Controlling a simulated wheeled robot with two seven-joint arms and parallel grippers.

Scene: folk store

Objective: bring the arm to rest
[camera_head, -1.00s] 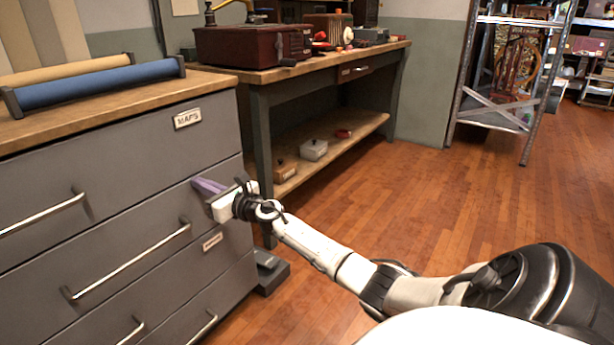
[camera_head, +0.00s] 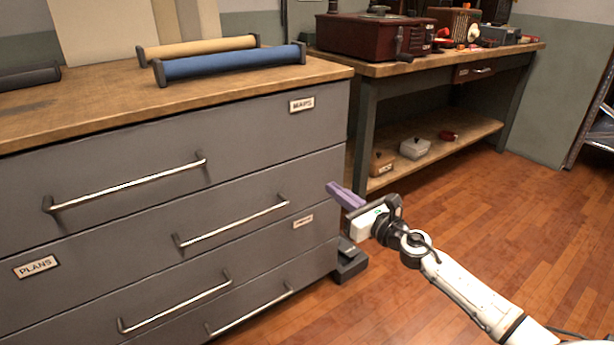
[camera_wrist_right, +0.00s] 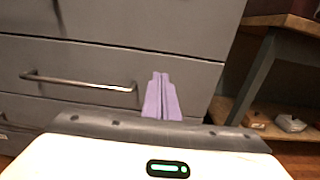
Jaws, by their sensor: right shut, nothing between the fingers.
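My right arm reaches in from the lower right in the head view. Its gripper (camera_head: 345,196) has purple fingers that are shut and empty. It is held in the air in front of the right end of the grey drawer cabinet (camera_head: 240,140), with the floor below. In the right wrist view the purple fingers (camera_wrist_right: 161,96) lie together, pointing toward the cabinet's drawer fronts, with nothing between them. I cannot tell the exact gap to the cabinet. My left gripper is not in view.
Blue (camera_head: 230,62) and tan (camera_head: 200,48) rolls lie on the cabinet top. A workbench (camera_head: 430,62) with a dark red box (camera_head: 365,38) stands behind, with small boxes on its lower shelf (camera_head: 455,148). A dark block (camera_head: 350,262) sits by the cabinet's foot. The wooden floor at right is clear.

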